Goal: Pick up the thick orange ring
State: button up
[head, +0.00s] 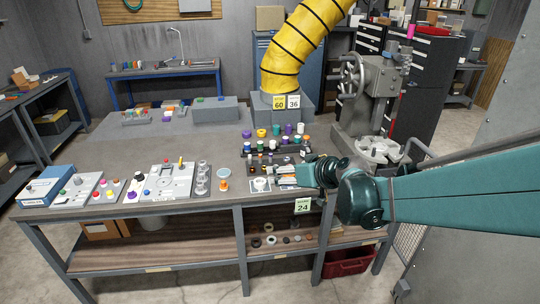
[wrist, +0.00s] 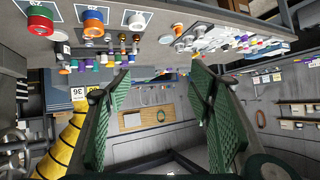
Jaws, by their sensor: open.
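My gripper (head: 285,175) is over the front right of the workbench in the head view. In the wrist view its two green-padded fingers (wrist: 158,95) stand wide apart with nothing between them. An orange ring-like piece with a blue part (wrist: 92,22) shows at the top of the wrist view, off the space between the fingers. Beside it are a red and green round piece (wrist: 39,18) and a white ring (wrist: 137,20). Two small orange round pieces (head: 223,179) lie left of my gripper in the head view. I cannot tell which orange piece is the thick ring.
A white ring on a pale card (head: 262,184) lies just left of my gripper. A rack of small coloured parts (head: 270,147) stands behind. A grey press (head: 370,100) is at the right and a yellow hose (head: 295,50) hangs above. Several rings lie on the lower shelf (head: 280,254).

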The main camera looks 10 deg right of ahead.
jog(key=w+d+f+t+b, duration=0.3)
jog(key=w+d+f+b, duration=0.1)
jog(key=w+f, duration=0.5)
jog(key=w+d+f+n+t+y+b, duration=0.1)
jog(key=w+d+f+t+b, duration=0.1)
jog(key=w+d+f, duration=0.5)
jog(key=shift+w+f+t+b, duration=0.4)
jog(key=shift+w+f+b, duration=0.5)
jog(key=shift+w+f, duration=1)
jog(key=shift+s+f, duration=0.35)
jog(key=shift+f, duration=0.05)
jog(key=shift+x, duration=1.25)
jog(key=shift+w+a, duration=0.1)
jog(key=shift+b+x, duration=0.75)
jog(key=shift+x, duration=1.75)
